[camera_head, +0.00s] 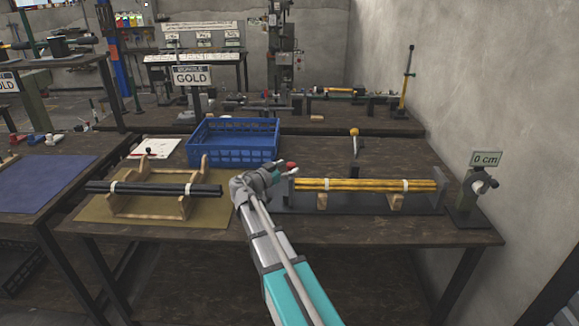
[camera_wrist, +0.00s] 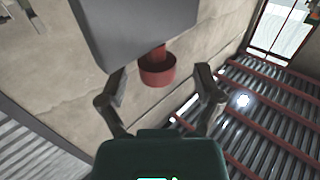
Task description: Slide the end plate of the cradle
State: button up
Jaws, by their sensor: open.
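The cradle (camera_head: 372,207) stands on the right of the work table and holds a bundle of gold rods (camera_head: 365,185) tied with white bands. A grey end plate stands at its left end, mostly hidden by my gripper in the head view. In the wrist view a grey plate (camera_wrist: 135,25) fills the top, with a red knob (camera_wrist: 157,69) sticking out of it. The red knob also shows in the head view (camera_head: 291,165). My gripper (camera_wrist: 161,80) is open, its fingers on either side of the knob and apart from it. It is also in the head view (camera_head: 280,170).
A wooden rack (camera_head: 150,207) with black rods (camera_head: 155,188) lies on the left mat. A blue crate (camera_head: 234,143) stands behind my gripper. A stand with a "0 cm" sign (camera_head: 486,159) is at the right end. A yellow-knobbed lever (camera_head: 354,135) rises behind the cradle.

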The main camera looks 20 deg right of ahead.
jog(key=v, duration=1)
jog(key=shift+a, duration=0.3)
